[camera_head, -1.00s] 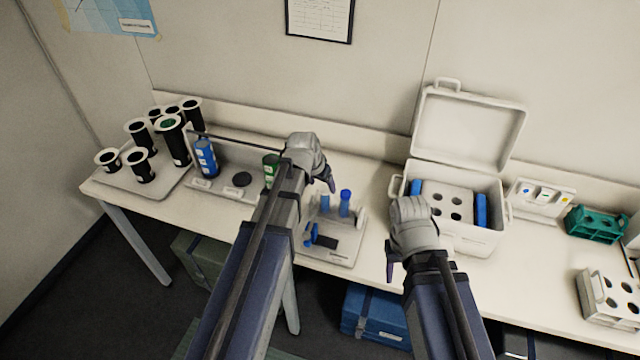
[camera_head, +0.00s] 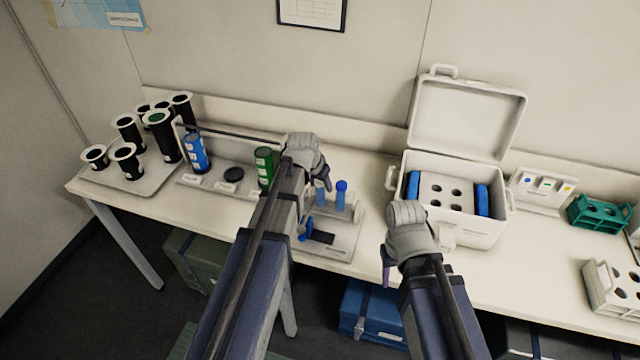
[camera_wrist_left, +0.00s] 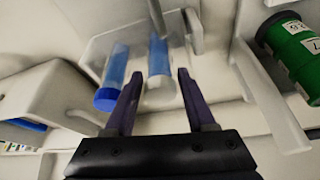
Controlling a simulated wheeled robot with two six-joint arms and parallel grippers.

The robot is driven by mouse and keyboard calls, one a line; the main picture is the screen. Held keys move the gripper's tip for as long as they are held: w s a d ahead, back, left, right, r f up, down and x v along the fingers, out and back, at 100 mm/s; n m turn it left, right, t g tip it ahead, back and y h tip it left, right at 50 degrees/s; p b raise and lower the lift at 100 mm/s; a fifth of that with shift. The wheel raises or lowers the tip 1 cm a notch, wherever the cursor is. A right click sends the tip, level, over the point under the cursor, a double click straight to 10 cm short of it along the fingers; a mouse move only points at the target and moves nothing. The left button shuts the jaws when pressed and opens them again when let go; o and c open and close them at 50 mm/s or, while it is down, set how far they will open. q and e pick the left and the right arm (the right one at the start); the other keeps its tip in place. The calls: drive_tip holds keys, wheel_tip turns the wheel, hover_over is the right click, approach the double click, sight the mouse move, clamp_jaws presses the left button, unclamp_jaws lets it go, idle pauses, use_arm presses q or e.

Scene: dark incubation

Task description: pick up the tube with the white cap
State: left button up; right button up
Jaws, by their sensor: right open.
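The tube with the white cap (camera_wrist_left: 160,70) is blue-bodied and stands in a pale rack (camera_head: 340,247). In the left wrist view its pale cap lies between my left gripper's fingers, with a gap on each side. A second tube with a blue cap (camera_wrist_left: 108,98) is just left of it there, outside the fingers; it also shows in the head view (camera_head: 341,190). My left gripper (camera_wrist_left: 160,75) is open and empty; in the head view (camera_head: 325,180) it hangs beside the two tubes. My right gripper (camera_head: 386,275) is open and empty, in front of the white box.
An open white box (camera_head: 455,225) with a holed insert and blue packs stands at right. A green bottle (camera_head: 264,167) and blue bottle (camera_head: 194,153) stand in a tray at left, beyond them black cylinders (camera_head: 127,160). A teal rack (camera_head: 598,214) is far right.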

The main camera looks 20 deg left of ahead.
use_arm(q)
clamp_jaws()
drive_tip(key=shift+w, duration=0.15)
idle(0.7)
drive_tip(key=shift+o, duration=2)
unclamp_jaws()
drive_tip(key=shift+r, duration=0.1)
drive_tip(key=p+v, duration=0.7)
drive_tip(key=shift+r, duration=0.25)
